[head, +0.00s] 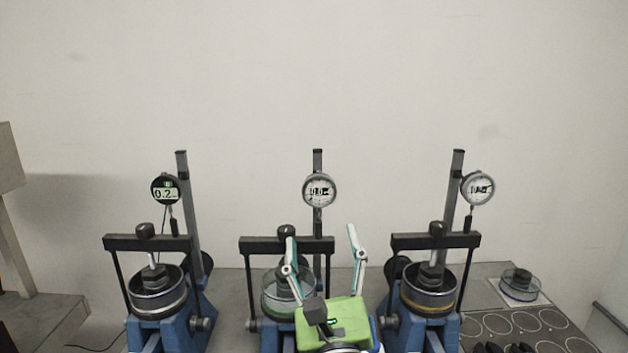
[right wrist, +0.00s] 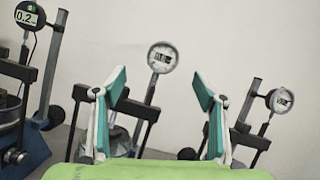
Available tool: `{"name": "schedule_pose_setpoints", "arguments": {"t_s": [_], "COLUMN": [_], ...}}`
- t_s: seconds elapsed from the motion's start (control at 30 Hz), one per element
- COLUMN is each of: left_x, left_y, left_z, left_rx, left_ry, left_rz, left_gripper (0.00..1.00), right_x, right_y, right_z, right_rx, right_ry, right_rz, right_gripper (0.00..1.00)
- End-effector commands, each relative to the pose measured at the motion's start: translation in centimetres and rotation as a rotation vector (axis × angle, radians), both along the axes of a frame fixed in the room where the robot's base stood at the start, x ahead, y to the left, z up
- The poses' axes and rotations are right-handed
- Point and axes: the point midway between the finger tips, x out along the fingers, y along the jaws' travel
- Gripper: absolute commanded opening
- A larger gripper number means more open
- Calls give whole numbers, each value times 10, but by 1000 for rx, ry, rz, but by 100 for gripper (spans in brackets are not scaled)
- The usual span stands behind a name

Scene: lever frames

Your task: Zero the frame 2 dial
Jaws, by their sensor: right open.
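Three blue lever frames stand in a row in the head view. The middle frame carries a round white-faced dial (head: 319,190) on its post; its reading is too small to tell. In the right wrist view this dial (right wrist: 162,57) shows beyond and between my fingers. My right gripper (head: 321,240) is open and empty, fingers pointing up, in front of the middle frame and below its dial, apart from it. It also shows in the right wrist view (right wrist: 160,85). It hides part of the middle frame's crossbar (head: 262,246) and cell (head: 275,295). My left gripper is not in view.
The left frame has a black digital dial (head: 165,189) reading about 0.2. The right frame has a white dial (head: 477,188). At the right are a marked mat (head: 575,345) with circles, black weights (head: 508,348) and a clear dish (head: 520,286). Crossbars and posts flank the gripper.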

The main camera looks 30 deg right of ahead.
Motion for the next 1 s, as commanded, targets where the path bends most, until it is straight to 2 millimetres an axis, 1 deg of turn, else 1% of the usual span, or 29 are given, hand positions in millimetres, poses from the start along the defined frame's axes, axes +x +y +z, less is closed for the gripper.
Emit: {"name": "schedule_pose_setpoints", "arguments": {"t_s": [0.03,0.13,0.27,0.4,0.5,0.67,0.8,0.9,1.0], "left_x": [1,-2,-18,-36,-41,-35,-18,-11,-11], "left_y": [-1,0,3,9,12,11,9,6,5], "left_z": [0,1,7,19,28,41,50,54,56], "left_rx": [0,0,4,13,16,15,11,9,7], "left_ry": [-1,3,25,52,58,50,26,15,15], "left_rz": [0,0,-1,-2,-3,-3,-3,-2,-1], "left_gripper": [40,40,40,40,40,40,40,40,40], "right_x": [-1,1,10,30,48,76,95,105,111], "right_y": [-4,-8,-13,-24,-34,-49,-59,-64,-67], "right_z": [0,-2,4,15,24,36,43,46,47], "right_rx": [53,109,119,116,116,113,116,115,115], "right_ry": [-4,-4,-3,-2,-4,-2,-2,-2,-1], "right_rz": [7,16,17,16,14,15,16,16,16], "right_gripper": [65,65,65,65,65,65,65,65,65]}}
